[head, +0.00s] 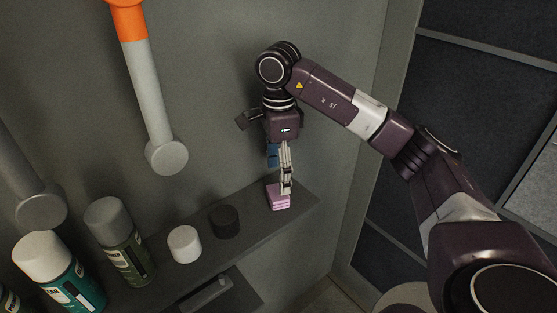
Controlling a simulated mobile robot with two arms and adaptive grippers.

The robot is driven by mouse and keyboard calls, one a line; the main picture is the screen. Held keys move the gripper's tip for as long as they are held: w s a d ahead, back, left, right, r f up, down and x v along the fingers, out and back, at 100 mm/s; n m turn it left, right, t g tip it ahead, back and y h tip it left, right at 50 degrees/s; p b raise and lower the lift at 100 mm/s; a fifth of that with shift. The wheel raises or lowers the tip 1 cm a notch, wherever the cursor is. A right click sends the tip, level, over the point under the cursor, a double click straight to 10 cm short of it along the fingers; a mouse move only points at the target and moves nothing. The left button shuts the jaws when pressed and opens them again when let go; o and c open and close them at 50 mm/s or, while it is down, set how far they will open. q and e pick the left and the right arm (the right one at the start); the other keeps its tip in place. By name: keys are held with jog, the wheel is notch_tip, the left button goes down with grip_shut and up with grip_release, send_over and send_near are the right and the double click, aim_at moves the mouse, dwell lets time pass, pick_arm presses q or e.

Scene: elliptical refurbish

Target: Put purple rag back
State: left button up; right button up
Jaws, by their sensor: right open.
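The purple rag (278,203), a small folded pinkish-purple block, sits at the right end of a dark grey shelf (300,205) fixed to the wall. My right gripper (285,187) points straight down just above the rag, its fingertips at or very near its top. It is open, though its fingers are seen nearly edge-on. Whether the fingers touch the rag I cannot tell. My left gripper is not in view.
On the shelf to the left stand a black cap (225,221), a white cap (184,244), a dark green spray can (121,242) and a teal spray can (60,272). A grey, orange-topped handle (152,100) hangs on the wall. Dark panels (480,120) stand at the right.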

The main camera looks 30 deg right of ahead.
notch_tip(320, 180, up, 6)
jog(key=shift+r, duration=0.15)
dwell(0.8)
